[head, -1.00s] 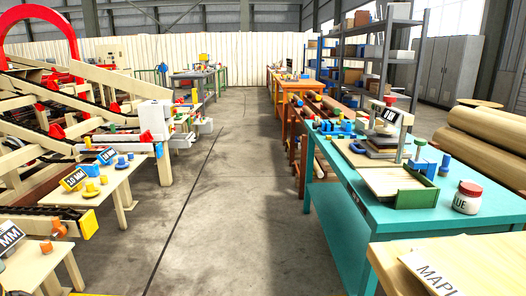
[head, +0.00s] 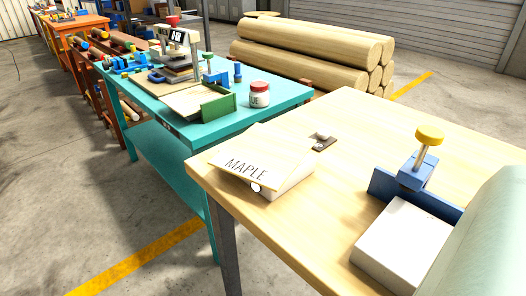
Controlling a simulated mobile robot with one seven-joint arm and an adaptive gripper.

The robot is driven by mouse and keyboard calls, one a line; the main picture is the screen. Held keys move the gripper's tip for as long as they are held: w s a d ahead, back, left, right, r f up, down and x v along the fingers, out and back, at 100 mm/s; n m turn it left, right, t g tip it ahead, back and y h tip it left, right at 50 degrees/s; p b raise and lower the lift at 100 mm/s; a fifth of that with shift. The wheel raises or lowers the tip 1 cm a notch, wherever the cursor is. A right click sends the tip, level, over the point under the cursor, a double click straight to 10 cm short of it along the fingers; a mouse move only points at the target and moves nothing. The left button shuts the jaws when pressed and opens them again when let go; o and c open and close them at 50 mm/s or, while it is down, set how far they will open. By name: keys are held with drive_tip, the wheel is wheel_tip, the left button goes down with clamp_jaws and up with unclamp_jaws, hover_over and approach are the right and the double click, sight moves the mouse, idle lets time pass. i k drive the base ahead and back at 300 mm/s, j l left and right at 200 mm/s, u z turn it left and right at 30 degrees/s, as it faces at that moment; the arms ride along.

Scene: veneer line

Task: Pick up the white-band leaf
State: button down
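I cannot make out a leaf with a white band in the head view. A thin pale sheet marked MAPLE (head: 240,158) lies tilted over a pale block near the left corner of the light wood table (head: 370,135). A flat tan board (head: 188,101) lies on the teal table (head: 213,124), against a green upright piece (head: 218,108). My gripper is not in view.
A blue clamp with a yellow knob (head: 428,136) stands behind a white block (head: 402,246) on the wood table. A pale green rounded shape hides the lower right. A glue jar (head: 259,95) stands on the teal table. Logs (head: 310,48) are stacked behind.

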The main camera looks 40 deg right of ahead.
sight(264, 156)
drive_tip(key=i+j, duration=0.25)
drive_tip(key=i, duration=0.25)
drive_tip(key=i+j, duration=0.2)
drive_tip(key=i, duration=0.3)
drive_tip(key=i+j, duration=0.25)
drive_tip(key=i, duration=0.25)
drive_tip(key=i+j, duration=0.2)
drive_tip(key=i, duration=0.3)
drive_tip(key=i+j, duration=0.25)
drive_tip(key=i, duration=0.25)
drive_tip(key=i+j, duration=0.2)
drive_tip(key=i, duration=0.3)
drive_tip(key=i+j, duration=0.25)
drive_tip(key=i, duration=0.25)
drive_tip(key=i+z, duration=0.1)
drive_tip(key=z, duration=0.35)
drive_tip(key=j+z, duration=0.1)
drive_tip(key=z, duration=0.4)
drive_tip(key=i+j+z, duration=0.1)
drive_tip(key=z, duration=0.35)
drive_tip(key=l+z, duration=0.1)
drive_tip(key=z, duration=0.3)
drive_tip(key=l+z, duration=0.1)
drive_tip(key=z, duration=0.25)
drive_tip(key=l+z, duration=0.15)
drive_tip(key=z, duration=0.25)
drive_tip(key=l+z, duration=0.15)
drive_tip(key=z, duration=0.25)
drive_tip(key=l+z, duration=0.15)
drive_tip(key=l, duration=0.1)
